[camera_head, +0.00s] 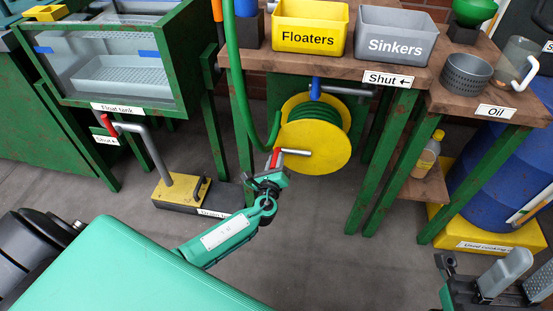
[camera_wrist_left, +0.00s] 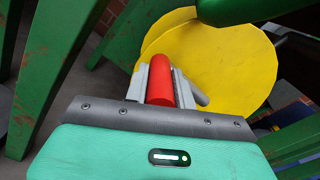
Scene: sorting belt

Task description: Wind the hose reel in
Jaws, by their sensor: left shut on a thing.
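The hose reel (camera_head: 318,158) is a yellow drum with green hose wound on it, hanging under the bench. It also shows in the left wrist view as yellow discs (camera_wrist_left: 225,60). A grey crank rod (camera_head: 298,152) stands out from its front disc and ends in a red handle (camera_head: 275,158). My left gripper (camera_head: 272,168) is shut on the red handle, which shows between its grey fingers in the left wrist view (camera_wrist_left: 160,80). My right gripper (camera_head: 522,275) is at the bottom right, its fingers apart and empty.
The green hose (camera_head: 240,100) hangs left of the reel. A yellow bin marked Floaters (camera_head: 307,38) and a grey bin marked Sinkers (camera_head: 394,46) stand on the bench above. A pedal block (camera_head: 182,190) lies on the floor at left. Green bench legs (camera_head: 385,165) stand right of the reel.

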